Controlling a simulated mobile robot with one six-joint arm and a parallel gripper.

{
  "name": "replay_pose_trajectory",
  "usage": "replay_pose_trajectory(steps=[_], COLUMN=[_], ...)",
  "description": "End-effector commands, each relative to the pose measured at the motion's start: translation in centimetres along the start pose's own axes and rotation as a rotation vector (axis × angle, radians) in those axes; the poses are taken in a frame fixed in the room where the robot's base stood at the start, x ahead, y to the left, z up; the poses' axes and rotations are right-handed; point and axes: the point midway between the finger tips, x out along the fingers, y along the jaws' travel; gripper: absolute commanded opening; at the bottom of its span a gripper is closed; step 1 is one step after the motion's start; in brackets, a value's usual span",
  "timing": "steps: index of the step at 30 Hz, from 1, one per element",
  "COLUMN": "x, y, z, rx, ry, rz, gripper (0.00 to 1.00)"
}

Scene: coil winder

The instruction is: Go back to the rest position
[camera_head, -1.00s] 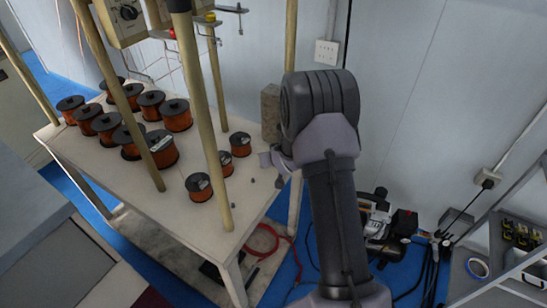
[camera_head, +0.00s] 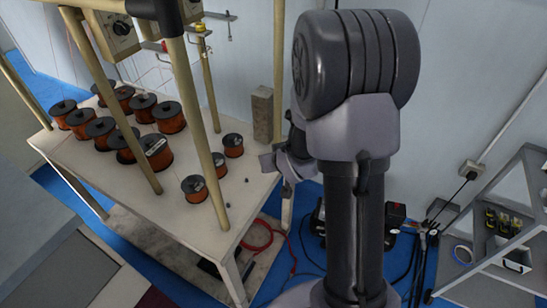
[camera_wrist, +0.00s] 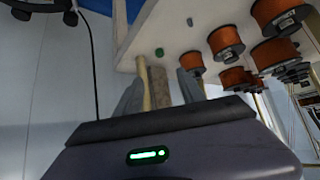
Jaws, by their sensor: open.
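My gripper (camera_head: 268,160) is at the right edge of the white table (camera_head: 150,205), partly hidden behind my own arm in the head view. In the wrist view, my gripper (camera_wrist: 160,95) shows two grey fingers spread apart with nothing held between them. The wooden block (camera_wrist: 160,83) and a wooden post behind show through the gap between the fingers. The block also stands upright at the table's back right corner in the head view (camera_head: 262,115).
Several copper wire spools (camera_head: 155,152) stand on the table among wooden posts (camera_head: 205,130). A red cable (camera_head: 262,238) lies below the table. A grey shelf (camera_head: 505,225) stands at the right, with black cables and a wall socket (camera_head: 472,168) nearby.

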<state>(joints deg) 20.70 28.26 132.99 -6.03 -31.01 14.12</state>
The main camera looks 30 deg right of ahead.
Motion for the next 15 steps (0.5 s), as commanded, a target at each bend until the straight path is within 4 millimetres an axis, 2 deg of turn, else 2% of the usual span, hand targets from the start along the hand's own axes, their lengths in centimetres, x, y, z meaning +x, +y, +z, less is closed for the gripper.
replay_pose_trajectory(steps=[8,10,11,13,14,15], x=[0.0,-1.1,-2.2,-6.4,-8.8,-12.3], y=[0.0,-0.3,-0.6,-2.0,-2.8,-4.0], z=[-0.1,-0.8,-1.5,-3.1,-3.6,-3.9], rx=[0.0,0.006,0.013,0.043,0.064,0.093], ry=[0.0,-0.003,-0.008,-0.032,-0.048,-0.072], rz=[0.0,0.006,0.011,0.022,0.023,0.018], gripper=[0.47,0.47,0.47,0.47,0.47,0.47])
